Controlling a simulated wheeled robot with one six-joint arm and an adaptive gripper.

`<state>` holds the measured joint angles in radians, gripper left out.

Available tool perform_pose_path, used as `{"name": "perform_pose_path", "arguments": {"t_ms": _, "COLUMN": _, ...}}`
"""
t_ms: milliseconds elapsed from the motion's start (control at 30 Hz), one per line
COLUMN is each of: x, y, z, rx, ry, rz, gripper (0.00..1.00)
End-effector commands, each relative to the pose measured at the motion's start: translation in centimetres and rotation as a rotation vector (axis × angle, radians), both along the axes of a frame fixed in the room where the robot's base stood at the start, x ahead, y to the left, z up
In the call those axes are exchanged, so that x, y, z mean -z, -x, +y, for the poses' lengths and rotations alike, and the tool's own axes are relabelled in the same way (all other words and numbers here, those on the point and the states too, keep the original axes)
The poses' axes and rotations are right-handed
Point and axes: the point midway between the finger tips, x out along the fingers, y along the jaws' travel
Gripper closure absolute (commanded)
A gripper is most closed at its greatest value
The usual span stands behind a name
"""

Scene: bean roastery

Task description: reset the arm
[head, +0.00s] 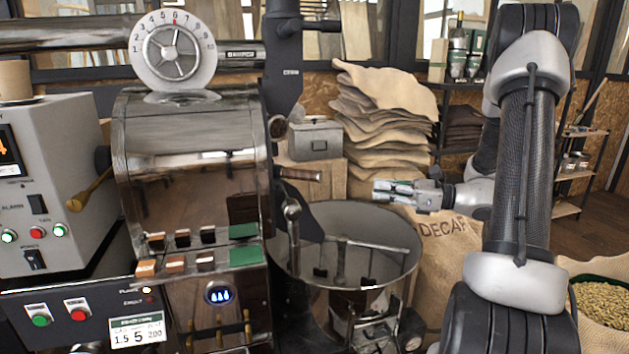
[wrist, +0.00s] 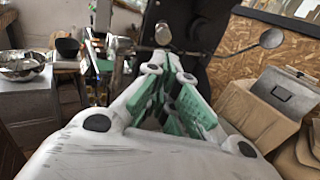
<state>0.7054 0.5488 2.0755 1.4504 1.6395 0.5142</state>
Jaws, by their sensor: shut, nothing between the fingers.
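My gripper (head: 376,191) is in the middle of the head view, pointing left, in front of the stacked burlap sacks and above the right rim of the round cooling tray (head: 405,275). Its fingers are shut with nothing between them. In the wrist view the green-padded fingers (wrist: 176,80) come together ahead of the white gripper body. My arm stands upright on the right side of the head view, bent back down to the gripper. The gripper touches nothing that I can see.
The shiny roaster drum (head: 190,130) with its numbered dial (head: 173,50) stands left of the tray. A grey control box (head: 45,170) is at the far left. Burlap sacks (head: 385,120) and a grey metal box (head: 315,139) are behind. A sack of green beans (head: 604,302) is at lower right.

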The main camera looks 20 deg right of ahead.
Motion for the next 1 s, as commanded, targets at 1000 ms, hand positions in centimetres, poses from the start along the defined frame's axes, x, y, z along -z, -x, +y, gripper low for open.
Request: {"name": "perform_pose_path", "arguments": {"t_ms": 1000, "x": 0.7, "y": 22.7, "z": -3.0, "rx": -1.236, "ry": 1.547, "rz": -0.584, "gripper": 1.00}}
